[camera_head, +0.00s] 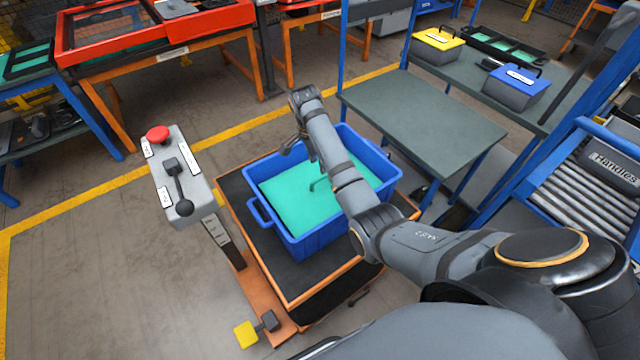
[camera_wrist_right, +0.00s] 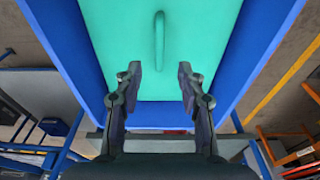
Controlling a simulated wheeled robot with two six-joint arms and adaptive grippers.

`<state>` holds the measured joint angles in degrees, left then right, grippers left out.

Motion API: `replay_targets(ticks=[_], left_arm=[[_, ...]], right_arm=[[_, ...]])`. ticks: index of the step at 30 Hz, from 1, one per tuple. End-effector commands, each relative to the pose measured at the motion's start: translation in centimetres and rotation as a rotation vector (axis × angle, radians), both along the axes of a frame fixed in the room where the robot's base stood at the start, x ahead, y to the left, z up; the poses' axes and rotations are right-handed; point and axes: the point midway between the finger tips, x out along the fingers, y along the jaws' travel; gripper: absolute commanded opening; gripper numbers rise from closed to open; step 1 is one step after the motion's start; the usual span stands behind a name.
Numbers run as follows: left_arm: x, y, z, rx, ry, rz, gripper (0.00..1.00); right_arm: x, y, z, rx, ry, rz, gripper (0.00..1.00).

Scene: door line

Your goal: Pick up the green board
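The green board (camera_head: 285,205) lies flat inside a blue crate (camera_head: 318,242) on a black-topped cart. A thin handle stands up from the board, and it shows in the right wrist view as a green bar (camera_wrist_right: 159,42) on the board (camera_wrist_right: 205,30). My right gripper (camera_head: 285,150) is above the far side of the crate, its arm crossing over the crate from the right. In the right wrist view my right gripper (camera_wrist_right: 158,80) is open and empty, its fingers apart, with the handle ahead between them. My left gripper is not in view.
The cart (camera_head: 235,195) has an orange frame. A grey control post (camera_head: 180,180) with a red button and lever stands left of it. A grey-green table (camera_head: 420,110) stands behind right, with yellow (camera_head: 437,45) and blue (camera_head: 517,87) boxes on the bench beyond. Floor at left is clear.

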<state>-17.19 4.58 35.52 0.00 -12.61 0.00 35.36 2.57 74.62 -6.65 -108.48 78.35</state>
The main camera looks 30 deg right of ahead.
Motion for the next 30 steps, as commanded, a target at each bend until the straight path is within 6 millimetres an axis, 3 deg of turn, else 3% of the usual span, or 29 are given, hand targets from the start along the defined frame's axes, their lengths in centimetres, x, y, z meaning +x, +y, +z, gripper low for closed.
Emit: replay_targets(ticks=[3, 12, 21, 28, 30], left_arm=[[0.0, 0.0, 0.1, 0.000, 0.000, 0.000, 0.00], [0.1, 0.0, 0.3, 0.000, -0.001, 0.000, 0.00], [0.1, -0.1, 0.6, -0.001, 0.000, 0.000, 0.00], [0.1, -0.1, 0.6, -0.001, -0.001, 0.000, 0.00], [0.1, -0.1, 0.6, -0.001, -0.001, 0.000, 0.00]], right_arm=[[0.0, -0.4, -2.1, 0.000, 0.003, 0.000, 0.39], [0.0, -0.7, -3.9, -0.001, 0.002, 0.000, 0.39], [0.1, -1.4, -8.3, -0.001, 0.001, -0.001, 0.39], [0.1, -1.5, -8.6, -0.001, 0.000, -0.001, 0.39], [0.1, -1.5, -8.6, -0.001, 0.000, -0.001, 0.31]])
